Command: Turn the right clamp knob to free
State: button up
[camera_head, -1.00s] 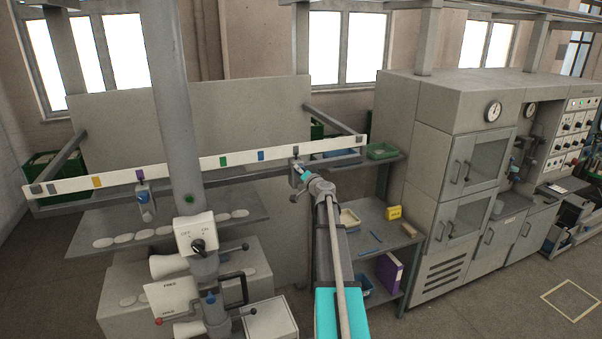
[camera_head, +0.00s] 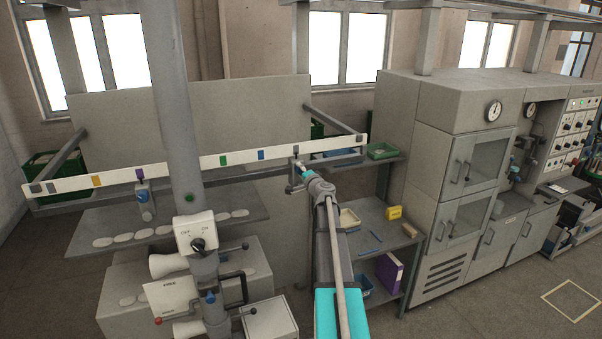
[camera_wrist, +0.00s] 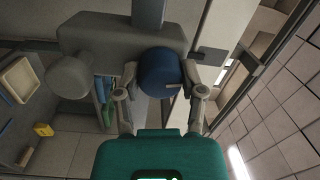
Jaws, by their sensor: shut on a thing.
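The right clamp knob (camera_wrist: 158,68) is a round, dark blue knob in the wrist view, with a small pale mark near its lower right edge. My gripper (camera_wrist: 161,80) is shut on it, with one finger on each side. The grey clamp body (camera_wrist: 110,36) is behind the knob. In the head view my gripper (camera_head: 300,176) is at the right part of the long white rail (camera_head: 190,168), and my wrist mostly hides the right clamp and its knob. A similar left clamp with a blue knob (camera_head: 143,195) hangs farther left on the rail.
A grey shelf (camera_head: 235,204) with several pale discs is below the rail. A side rack with a yellow box (camera_head: 394,212) and a purple binder (camera_head: 390,272) is to the right of my arm.

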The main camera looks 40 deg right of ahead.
jog(key=m, duration=0.6)
jog(key=shift+m+h, duration=0.5)
jog(key=shift+m, duration=1.9)
jog(key=shift+b, duration=0.3)
jog(key=o, duration=1.2)
jog(key=shift+c, duration=0.2)
